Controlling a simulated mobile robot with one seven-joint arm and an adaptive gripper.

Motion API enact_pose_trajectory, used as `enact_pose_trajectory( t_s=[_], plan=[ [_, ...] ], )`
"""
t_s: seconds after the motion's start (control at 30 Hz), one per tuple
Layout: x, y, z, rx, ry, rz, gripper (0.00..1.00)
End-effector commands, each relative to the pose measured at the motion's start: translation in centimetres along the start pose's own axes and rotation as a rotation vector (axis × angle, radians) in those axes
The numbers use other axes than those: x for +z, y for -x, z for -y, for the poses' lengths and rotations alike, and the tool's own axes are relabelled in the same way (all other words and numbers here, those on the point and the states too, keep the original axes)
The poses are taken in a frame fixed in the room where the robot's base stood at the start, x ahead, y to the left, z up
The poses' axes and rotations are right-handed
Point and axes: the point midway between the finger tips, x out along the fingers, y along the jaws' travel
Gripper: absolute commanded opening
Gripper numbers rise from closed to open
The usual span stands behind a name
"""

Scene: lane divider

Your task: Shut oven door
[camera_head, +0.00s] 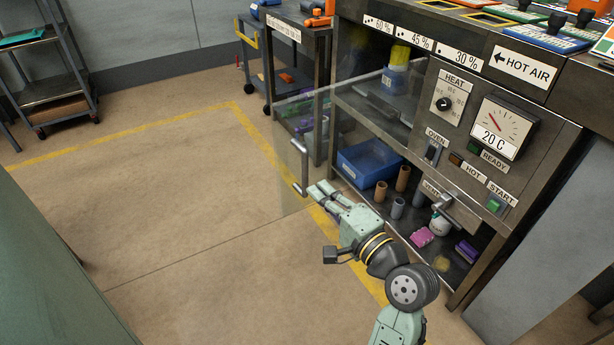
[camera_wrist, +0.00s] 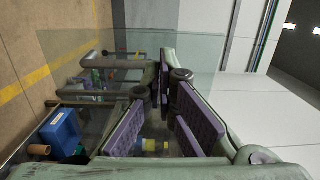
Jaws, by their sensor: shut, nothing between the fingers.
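The oven door is a clear glass panel (camera_head: 291,190) standing open, out to the left of the oven front. Its upright metal handle (camera_head: 303,168) is on the panel's left part. In the wrist view the glass (camera_wrist: 75,42) spans the upper part of the picture. My gripper (camera_head: 318,190) is low beside the handle, to its right; whether it touches the glass or handle I cannot tell. The gripper is shut and empty, its purple pads showing in the wrist view (camera_wrist: 167,85). The oven (camera_head: 460,130) has a heat dial and a gauge reading 20 C.
A dark cart (camera_head: 300,55) stands behind the door. A shelf rack (camera_head: 50,85) is at far left. The floor (camera_head: 150,190) left of the door is clear.

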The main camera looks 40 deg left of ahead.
Motion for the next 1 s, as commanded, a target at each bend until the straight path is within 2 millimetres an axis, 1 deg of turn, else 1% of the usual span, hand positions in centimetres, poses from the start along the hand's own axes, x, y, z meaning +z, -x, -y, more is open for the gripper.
enact_pose_trajectory(
  t_s=[0.03,0.13,0.27,0.37,0.6,0.7,0.83,1.0],
  plan=[
    [0.0,0.3,-0.6,0.011,-0.017,0.006,0.0],
    [0.1,0.3,-0.9,0.019,-0.036,0.013,0.0],
    [0.2,-1.1,-0.8,0.018,-0.038,0.017,0.0],
    [0.2,-2.9,-0.7,0.018,-0.036,0.017,0.0],
    [0.3,-8.2,-0.8,0.017,-0.035,0.016,0.0],
    [0.3,-10.1,-0.8,0.017,-0.034,0.015,0.0],
    [0.3,-12.0,-0.9,0.018,-0.034,0.015,0.0],
    [0.3,-13.2,-1.1,0.018,-0.034,0.012,0.0]
  ],
)
